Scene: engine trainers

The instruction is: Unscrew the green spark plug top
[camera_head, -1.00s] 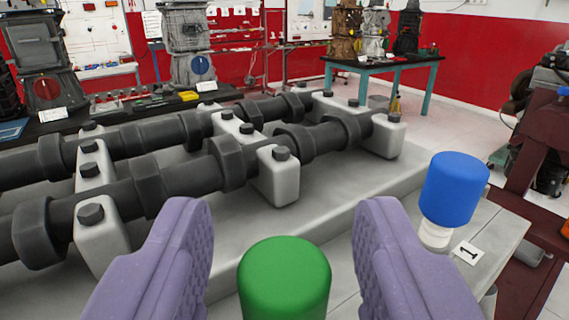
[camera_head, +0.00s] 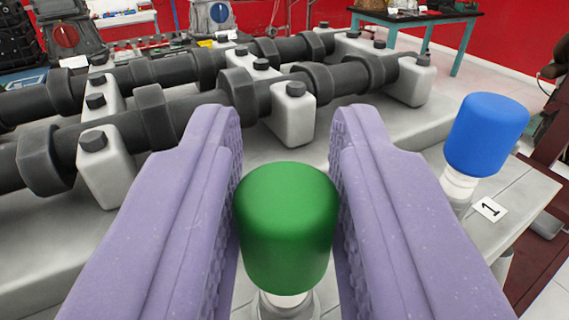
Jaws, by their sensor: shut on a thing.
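The green spark plug top (camera_head: 287,225) is a rounded green cylinder at the lower middle of the view. It stands upright on a pale, ringed base (camera_head: 284,304) that shows just below it. My gripper (camera_head: 287,190) has its two purple, ribbed fingers on the left and right sides of the green top, shut on it. The lower part of the base runs out of the picture.
A blue top (camera_head: 487,135) on a white base stands to the right, beside a card marked 1 (camera_head: 490,209). Dark camshafts (camera_head: 150,125) in pale bearing blocks lie just beyond the fingers. Another table (camera_head: 440,20) stands at the back right.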

